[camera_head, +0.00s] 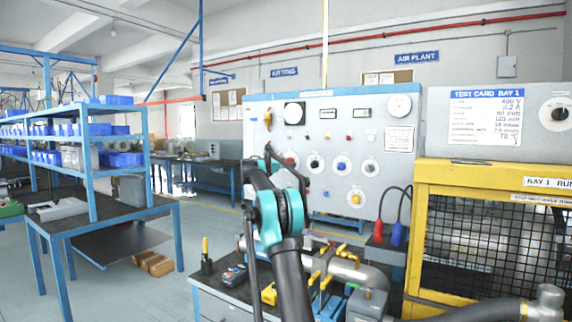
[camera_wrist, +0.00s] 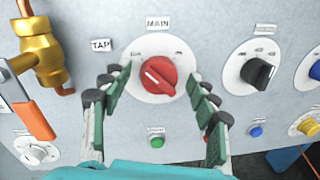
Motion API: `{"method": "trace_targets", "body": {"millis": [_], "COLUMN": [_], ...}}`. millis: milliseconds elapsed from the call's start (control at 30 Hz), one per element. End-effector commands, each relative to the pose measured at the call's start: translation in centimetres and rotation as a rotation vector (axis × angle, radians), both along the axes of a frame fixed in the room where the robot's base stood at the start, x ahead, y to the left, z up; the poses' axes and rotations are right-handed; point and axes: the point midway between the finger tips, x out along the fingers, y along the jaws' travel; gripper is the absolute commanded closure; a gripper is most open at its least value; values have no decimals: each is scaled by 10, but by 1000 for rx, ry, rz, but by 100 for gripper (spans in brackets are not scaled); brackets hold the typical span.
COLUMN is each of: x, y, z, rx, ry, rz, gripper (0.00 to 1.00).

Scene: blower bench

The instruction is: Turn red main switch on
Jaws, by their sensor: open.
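The red main switch (camera_wrist: 158,75) is a round red knob on a white dial plate, under a label reading MAIN, in the wrist view. A slanted white mark shows on the knob; the small dial lettering is too blurred to read. My gripper (camera_wrist: 160,82) is open, with one finger left of the knob and one right of it. No clear contact with the knob shows. In the head view, my gripper (camera_head: 284,170) is in front of the grey panel (camera_head: 258,128) and partly covers the red switch (camera_head: 290,159).
Right of the red switch is a black knob (camera_wrist: 258,73), with blue and yellow controls farther right. A green button (camera_wrist: 156,140) is below. A brass valve with an orange lever (camera_wrist: 33,120) is at left. A yellow caged bay (camera_head: 420,215) stands right of the panel.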

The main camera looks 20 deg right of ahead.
Motion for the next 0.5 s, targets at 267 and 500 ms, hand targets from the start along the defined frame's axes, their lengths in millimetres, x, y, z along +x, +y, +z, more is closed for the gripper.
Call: {"method": "trace_targets", "body": {"millis": [267,500], "x": [0,0], "y": [0,0], "z": [0,0], "rx": [0,0], "ry": [0,0], "rz": [0,0], "gripper": [53,82]}}
